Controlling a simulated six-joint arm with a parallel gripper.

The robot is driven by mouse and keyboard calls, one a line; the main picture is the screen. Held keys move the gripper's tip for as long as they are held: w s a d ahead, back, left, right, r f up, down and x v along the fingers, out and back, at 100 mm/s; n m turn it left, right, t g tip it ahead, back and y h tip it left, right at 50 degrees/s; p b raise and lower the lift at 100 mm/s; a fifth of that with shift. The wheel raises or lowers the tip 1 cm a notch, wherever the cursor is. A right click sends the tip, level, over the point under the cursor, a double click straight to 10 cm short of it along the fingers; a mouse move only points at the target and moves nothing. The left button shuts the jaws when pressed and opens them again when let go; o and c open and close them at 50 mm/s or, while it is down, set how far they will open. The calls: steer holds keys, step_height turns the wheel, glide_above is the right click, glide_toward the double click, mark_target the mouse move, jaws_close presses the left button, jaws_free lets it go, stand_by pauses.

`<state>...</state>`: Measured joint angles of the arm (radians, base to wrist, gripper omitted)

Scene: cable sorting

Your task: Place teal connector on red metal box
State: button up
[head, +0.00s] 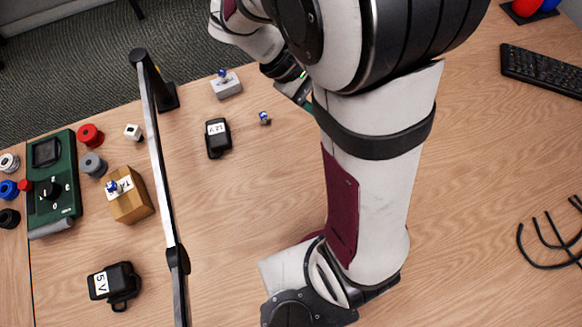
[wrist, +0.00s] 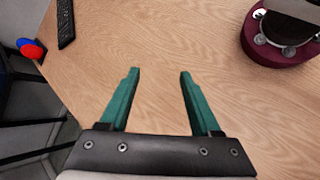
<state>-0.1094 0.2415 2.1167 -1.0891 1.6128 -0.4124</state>
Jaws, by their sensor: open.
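My gripper (wrist: 159,72) is open and empty in the wrist view, its two green fingers apart above bare wood. In the head view my arm hides most of it. I see no clearly teal connector. A small blue-and-white connector (head: 264,118) lies on the table, left of my arm. Similar ones sit on a grey box (head: 229,90) and on a wooden box (head: 132,206); these are the blue connector on grey (head: 223,74) and the blue connector on wood (head: 113,187). No red metal box shows in either view; my arm hides part of the table.
Black adapters (head: 218,139) (head: 117,284), a green control panel (head: 63,178) and several spools (head: 93,164) stand at left. Black cables (head: 550,240) and a keyboard (head: 545,70) lie right. The table between is clear.

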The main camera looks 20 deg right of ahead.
steer(key=s+a+r+m+t+y, duration=0.1)
steer(key=s+a+m+t+y, duration=0.3)
steer(key=s+a+m+y, duration=0.5)
steer(key=s+a, duration=0.2)
steer(key=a, duration=0.2)
steer(key=shift+a+r+m, duration=0.15)
steer(key=shift+a+m, duration=0.1)
steer(key=shift+m, duration=0.05)
